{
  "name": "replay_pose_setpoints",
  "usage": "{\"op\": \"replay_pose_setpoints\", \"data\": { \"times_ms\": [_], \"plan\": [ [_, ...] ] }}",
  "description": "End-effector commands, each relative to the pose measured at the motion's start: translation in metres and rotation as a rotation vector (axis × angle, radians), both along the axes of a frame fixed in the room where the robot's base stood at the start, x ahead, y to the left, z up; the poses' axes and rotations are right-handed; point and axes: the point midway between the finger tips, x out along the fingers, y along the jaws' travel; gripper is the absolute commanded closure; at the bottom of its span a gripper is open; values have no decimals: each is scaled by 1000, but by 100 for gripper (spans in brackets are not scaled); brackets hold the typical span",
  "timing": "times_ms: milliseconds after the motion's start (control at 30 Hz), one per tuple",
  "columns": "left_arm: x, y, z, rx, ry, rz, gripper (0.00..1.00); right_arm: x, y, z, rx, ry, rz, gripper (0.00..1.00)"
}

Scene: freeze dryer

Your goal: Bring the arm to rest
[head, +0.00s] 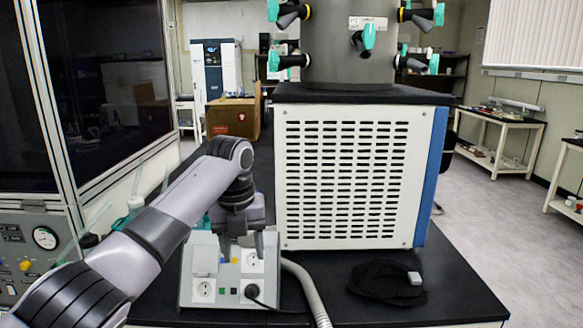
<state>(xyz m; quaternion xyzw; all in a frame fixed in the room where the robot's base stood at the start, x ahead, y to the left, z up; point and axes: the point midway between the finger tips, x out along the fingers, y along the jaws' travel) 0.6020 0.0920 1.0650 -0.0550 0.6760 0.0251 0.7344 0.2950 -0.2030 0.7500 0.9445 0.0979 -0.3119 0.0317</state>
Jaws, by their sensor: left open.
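My left arm comes in from the lower left and bends down at the wrist. My left gripper (241,246) points downward in front of the grey power socket box (203,262). Its jaws are open, and I see nothing between them. Whether the fingertips touch the box I cannot tell. The freeze dryer (350,180) is a white vented cabinet with a blue side, standing to the right of the gripper. A metal chamber (333,55) with several black and teal valves sits on top of it. My right gripper is not in view.
A grey hose (308,290) runs down beside the socket box. A coiled black cable with a plug (385,283) lies on the black bench top (450,285). A glass-fronted cabinet with a gauge (45,238) stands at left. A cardboard box (232,117) sits behind.

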Motion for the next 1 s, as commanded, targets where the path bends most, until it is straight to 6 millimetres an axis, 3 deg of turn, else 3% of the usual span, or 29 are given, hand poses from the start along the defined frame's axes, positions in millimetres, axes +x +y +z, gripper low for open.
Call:
{"op": "replay_pose_setpoints", "data": {
  "times_ms": [33, 267, 500, 800, 1000],
  "plan": [
    [0, -2, -21, -26, -4, 51, 45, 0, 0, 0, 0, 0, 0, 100],
    [-4, -15, -108, -165, -41, 351, 45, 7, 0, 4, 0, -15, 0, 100],
    [-27, -21, -195, -353, -56, 744, 45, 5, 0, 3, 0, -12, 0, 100],
    [-78, -9, -278, -592, -38, 1259, 45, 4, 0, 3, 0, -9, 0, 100],
    [-123, 11, -315, -754, -18, 1597, 45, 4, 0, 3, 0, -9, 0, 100]
  ]
}}
